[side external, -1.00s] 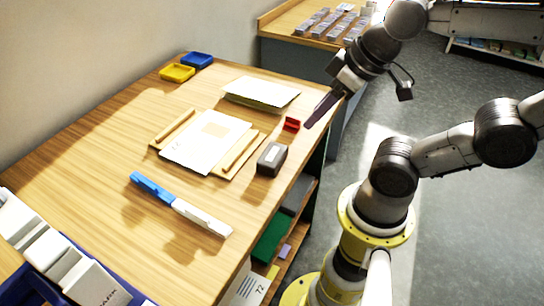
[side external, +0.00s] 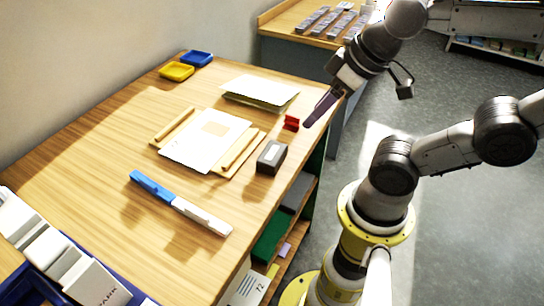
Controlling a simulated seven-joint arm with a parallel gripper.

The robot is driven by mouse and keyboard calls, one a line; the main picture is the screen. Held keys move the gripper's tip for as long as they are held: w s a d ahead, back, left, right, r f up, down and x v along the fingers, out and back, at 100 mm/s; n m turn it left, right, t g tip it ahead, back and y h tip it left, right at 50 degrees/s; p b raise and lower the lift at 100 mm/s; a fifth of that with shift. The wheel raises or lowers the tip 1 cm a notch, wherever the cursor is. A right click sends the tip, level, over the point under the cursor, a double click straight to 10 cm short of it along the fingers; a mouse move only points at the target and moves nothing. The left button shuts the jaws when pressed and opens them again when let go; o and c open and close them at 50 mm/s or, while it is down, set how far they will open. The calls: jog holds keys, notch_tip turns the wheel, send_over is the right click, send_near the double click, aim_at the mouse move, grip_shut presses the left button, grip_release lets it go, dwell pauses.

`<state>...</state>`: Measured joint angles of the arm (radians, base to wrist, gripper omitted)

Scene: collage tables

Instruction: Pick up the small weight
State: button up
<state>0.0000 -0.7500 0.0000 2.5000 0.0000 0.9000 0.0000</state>
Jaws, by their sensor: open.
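A small dark block with a pale top (side external: 271,157) sits near the right edge of the wooden table; it looks like the small weight, though I cannot be sure. A smaller red object (side external: 291,122) stands just behind it, close to the same edge. My gripper (side external: 312,119) is open and empty, pointing down and left, just right of the red object and up and right of the dark block. It appears apart from both. Its fingers overlap in this side view, so the gap between them is hidden.
White sheets (side external: 207,141) lie between two wooden strips mid-table. A paper stack (side external: 260,92) lies behind them. A blue-and-white bar (side external: 180,203) lies in front. Yellow (side external: 177,71) and blue (side external: 197,59) trays stand at the back. The table's left middle is clear.

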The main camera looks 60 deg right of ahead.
jog(key=o, duration=0.6)
jog(key=shift+c, duration=0.2)
jog(key=m+g, duration=0.6)
jog(key=m, duration=1.1)
send_over(272, 152)
notch_tip(272, 152, down, 10)
jog(key=shift+d+f, duration=0.15)
jog(key=shift+f, duration=0.1)
jog(key=shift+a+f, duration=0.2)
jog(key=shift+f, duration=2.5)
